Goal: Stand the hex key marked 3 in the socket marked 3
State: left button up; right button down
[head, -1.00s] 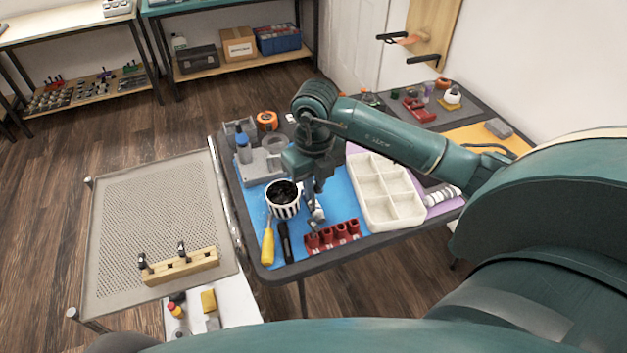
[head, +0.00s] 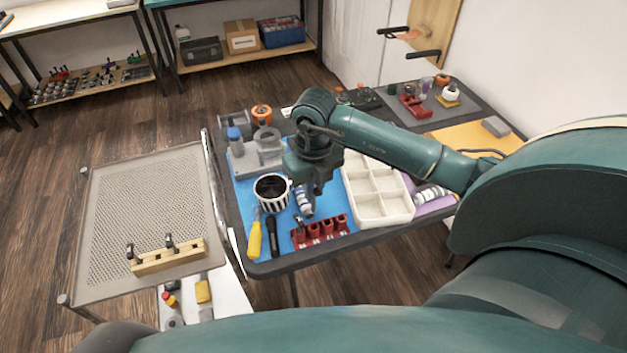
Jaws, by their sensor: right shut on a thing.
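A red block with several sockets (head: 320,232) sits near the front edge of the table, on the blue mat. The number marks on it are too small to read. My right gripper (head: 309,200) points down just behind the block's left part, over the blue mat. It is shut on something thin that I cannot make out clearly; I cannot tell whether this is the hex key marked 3. A small dark shape shows at the block's left end, too small to identify. My left gripper is not in view.
A striped cup (head: 272,194), a yellow-handled screwdriver (head: 255,240) and a black tool (head: 272,238) lie left of the block. A white compartment tray (head: 383,212) stands right. A wooden block with dark upright pieces (head: 168,258) lies on the perforated cart top (head: 140,205).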

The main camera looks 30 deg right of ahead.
aim_at(314, 211)
jog(key=shift+f+b, duration=0.45)
jog(key=shift+f, duration=0.3)
notch_tip(314, 211, down, 2)
jog(key=shift+f+b, duration=0.25)
jog(key=shift+b, duration=0.7)
jog(key=shift+f+b, duration=0.45)
jog(key=shift+f, duration=0.35)
pick_arm(q)
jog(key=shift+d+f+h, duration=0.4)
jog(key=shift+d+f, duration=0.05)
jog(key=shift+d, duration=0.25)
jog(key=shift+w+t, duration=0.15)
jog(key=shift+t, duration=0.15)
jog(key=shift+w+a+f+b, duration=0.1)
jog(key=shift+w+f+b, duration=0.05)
jog(key=shift+b, duration=0.15)
pick_arm(e)
jog(key=shift+f, duration=0.1)
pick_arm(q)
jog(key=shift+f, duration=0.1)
pick_arm(e)
jog(key=shift+f, duration=0.15)
